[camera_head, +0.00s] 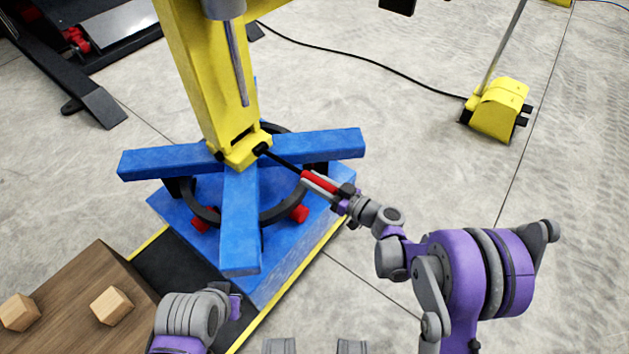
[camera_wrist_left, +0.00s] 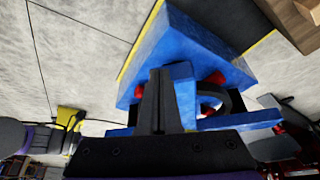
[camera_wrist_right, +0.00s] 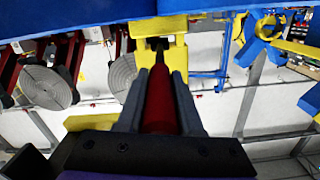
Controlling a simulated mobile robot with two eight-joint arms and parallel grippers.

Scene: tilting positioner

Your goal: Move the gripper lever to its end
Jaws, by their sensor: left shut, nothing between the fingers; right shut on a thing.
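The gripper lever is a black rod with a red handle (camera_head: 318,181), sticking out to the lower right from the yellow block at the foot of the yellow column (camera_head: 203,75) of the blue positioner (camera_head: 240,220). My right gripper (camera_head: 325,187) is shut on the red handle. In the right wrist view the red handle (camera_wrist_right: 159,100) lies between the two fingers, with its rod running to the yellow block. My left gripper (camera_wrist_left: 158,105) is shut and empty. In the head view only the left wrist shows at the bottom, and its fingers are hard to make out.
A wooden box (camera_head: 85,300) with small wooden blocks (camera_head: 112,306) stands at the lower left. A yellow foot pedal (camera_head: 497,108) with a cable sits on the floor at the upper right. Dark machinery (camera_head: 95,45) fills the upper left.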

